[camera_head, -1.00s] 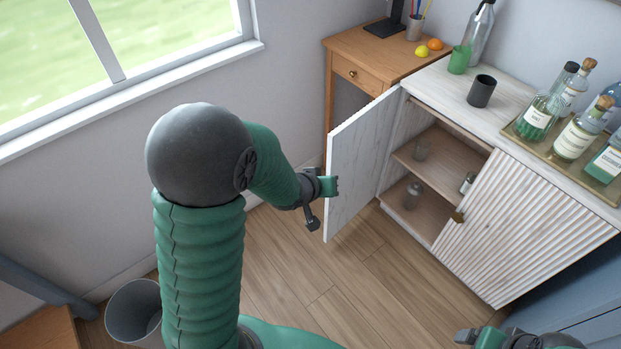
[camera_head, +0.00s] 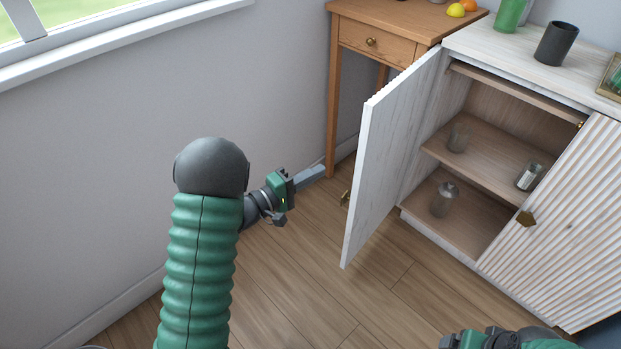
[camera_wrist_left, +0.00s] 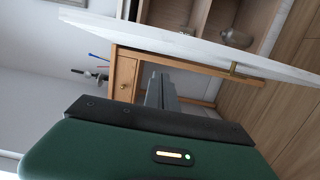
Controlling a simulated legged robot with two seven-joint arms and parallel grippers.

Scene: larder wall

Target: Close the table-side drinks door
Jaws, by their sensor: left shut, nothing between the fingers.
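The table-side drinks door (camera_head: 390,155) is a white panel, swung wide open at the left side of the white cabinet, on the side of the wooden table. Its brass knob (camera_head: 345,199) shows at the door's left, on its outer face. In the left wrist view the door (camera_wrist_left: 190,44) runs across the top, with the knob (camera_wrist_left: 233,69) on its lower side. My left gripper (camera_head: 321,171) is shut and empty, left of the door and apart from it, on its outer side. In the left wrist view its fingers (camera_wrist_left: 160,90) point towards the table. My right gripper's jaws are not visible; only part of that arm shows at the bottom.
The wooden table (camera_head: 395,38) stands behind the door, its front leg close to my left gripper. The other cabinet door (camera_head: 560,225) is shut. Glasses (camera_head: 445,199) and a jar (camera_head: 529,176) stand on the open shelves. A dark cup (camera_head: 555,44) is on top. Floor before the cabinet is clear.

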